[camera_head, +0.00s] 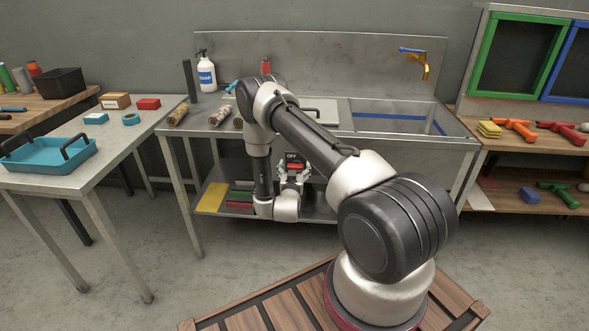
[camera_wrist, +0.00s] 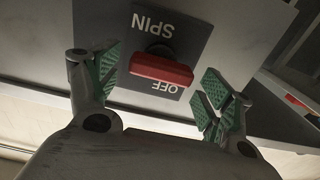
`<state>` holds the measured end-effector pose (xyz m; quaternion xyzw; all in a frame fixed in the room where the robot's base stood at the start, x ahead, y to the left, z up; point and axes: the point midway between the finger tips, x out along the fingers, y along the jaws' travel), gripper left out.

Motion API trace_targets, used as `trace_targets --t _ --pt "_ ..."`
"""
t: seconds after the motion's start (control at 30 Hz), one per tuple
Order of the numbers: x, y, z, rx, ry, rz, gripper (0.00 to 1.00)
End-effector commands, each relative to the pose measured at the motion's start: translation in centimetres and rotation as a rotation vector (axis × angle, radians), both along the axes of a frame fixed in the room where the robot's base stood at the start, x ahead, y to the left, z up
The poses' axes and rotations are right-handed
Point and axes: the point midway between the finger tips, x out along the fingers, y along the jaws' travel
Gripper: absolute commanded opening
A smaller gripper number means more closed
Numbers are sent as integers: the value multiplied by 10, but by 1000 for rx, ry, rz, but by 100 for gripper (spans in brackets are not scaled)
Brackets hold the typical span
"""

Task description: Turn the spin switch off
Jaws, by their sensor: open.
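The spin switch is a red bar handle (camera_wrist: 160,69) on a dark grey plate (camera_wrist: 188,28) lettered SPIN and OFF, upside down in the wrist view. The bar lies nearly level there, with a slight tilt, on the OFF side of the plate. My gripper (camera_wrist: 158,88) is open, with one green-padded finger on each side of the red bar. I cannot tell whether the pads touch it. In the head view my gripper (camera_head: 295,174) is under the sink bench front, and the red bar (camera_head: 296,166) shows small below the OFF lettering.
The steel sink bench (camera_head: 385,123) stands above and around the switch. A side table (camera_head: 60,180) with a blue tray (camera_head: 50,158) stands left.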

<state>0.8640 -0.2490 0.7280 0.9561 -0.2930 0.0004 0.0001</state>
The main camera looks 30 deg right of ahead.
Motion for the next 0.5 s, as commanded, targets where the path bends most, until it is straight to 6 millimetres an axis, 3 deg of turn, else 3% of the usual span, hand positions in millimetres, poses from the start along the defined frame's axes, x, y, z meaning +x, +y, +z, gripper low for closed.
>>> trace_targets --t 0.2,0.47,0.5 --pt "1 0 0 1 1 1 80" --pt "0 0 0 1 1 0 35" --pt "0 0 0 1 1 0 35"
